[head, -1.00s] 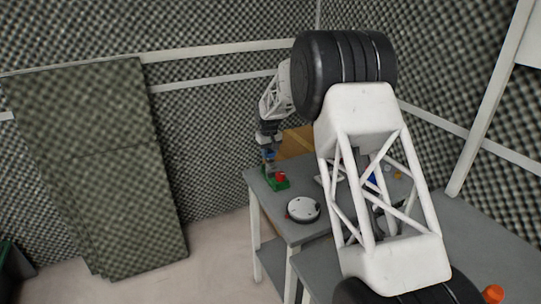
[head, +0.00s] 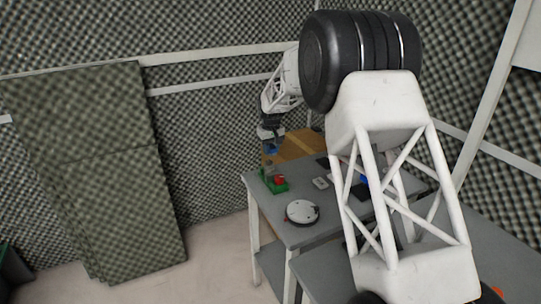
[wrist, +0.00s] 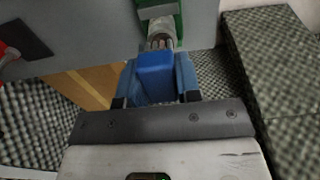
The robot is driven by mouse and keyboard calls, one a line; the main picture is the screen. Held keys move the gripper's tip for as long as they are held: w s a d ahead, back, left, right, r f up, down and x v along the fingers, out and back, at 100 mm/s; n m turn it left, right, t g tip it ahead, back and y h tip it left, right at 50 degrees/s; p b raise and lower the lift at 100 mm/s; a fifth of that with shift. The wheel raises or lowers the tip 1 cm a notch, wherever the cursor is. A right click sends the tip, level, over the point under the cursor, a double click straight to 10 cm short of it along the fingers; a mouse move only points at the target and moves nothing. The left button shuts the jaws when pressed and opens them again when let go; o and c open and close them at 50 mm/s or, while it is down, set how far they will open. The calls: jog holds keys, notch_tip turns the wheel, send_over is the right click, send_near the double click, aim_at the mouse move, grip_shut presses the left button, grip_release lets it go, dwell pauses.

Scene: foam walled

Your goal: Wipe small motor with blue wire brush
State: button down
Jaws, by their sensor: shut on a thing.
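My gripper (wrist: 157,85) is shut on a blue block-like thing, which looks like the handle of the blue wire brush (wrist: 155,72). Greyish-brown bristles (wrist: 160,42) seem to show past its far end. Beyond them in the wrist view, a grey cylinder, probably the small motor (wrist: 157,12), sits at a green holder (wrist: 178,24). In the head view the blue brush (head: 271,149) hangs in my gripper above the green holder (head: 273,185), with a visible gap. The motor is too small to make out clearly there.
A red part (head: 280,181) is at the green holder. A round white disc (head: 302,212) lies near the front of the grey table (head: 285,233). A small white item (head: 320,183) lies behind it. My own arm hides much of the table's right side.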

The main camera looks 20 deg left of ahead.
aim_at(271, 146)
jog(key=shift+r, duration=1.7)
jog(key=shift+f, duration=0.45)
